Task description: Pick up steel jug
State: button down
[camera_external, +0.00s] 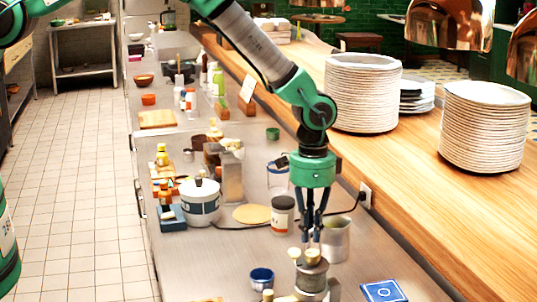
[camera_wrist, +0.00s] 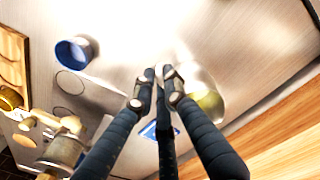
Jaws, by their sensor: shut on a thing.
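The steel jug (camera_external: 338,241) is a pale, shiny open vessel on the metal counter in the external view, at the right near the wooden ledge. My gripper (camera_external: 315,232) points straight down at the jug's left side. In the wrist view my gripper (camera_wrist: 160,80) has its fingertips close together at the jug's near wall, and the jug (camera_wrist: 207,98) shows to their right with a yellowish interior. The fingers are shut on the jug's edge; the exact contact is partly hidden. The jug looks upright; I cannot tell whether it is clear of the counter.
A metal container with pale-topped items (camera_external: 312,275) stands just in front. A blue cup (camera_external: 262,278) is front left, a blue box (camera_external: 384,291) front right. A dark-lidded jar (camera_external: 283,216) stands left of my gripper. Stacked plates (camera_external: 362,95) stand on the wooden ledge (camera_external: 420,170).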

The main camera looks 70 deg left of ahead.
jog(key=shift+r, duration=0.35)
jog(key=shift+r+b, duration=0.45)
jog(key=shift+r, duration=1)
jog(key=s+a+r+b, duration=0.1)
jog(key=s+a+b, duration=0.1)
jog(key=s, duration=1.3)
jog(key=shift+s+r, duration=0.2)
jog(key=shift+s, duration=0.1)
jog(key=shift+s, duration=0.1)
dwell(0.5)
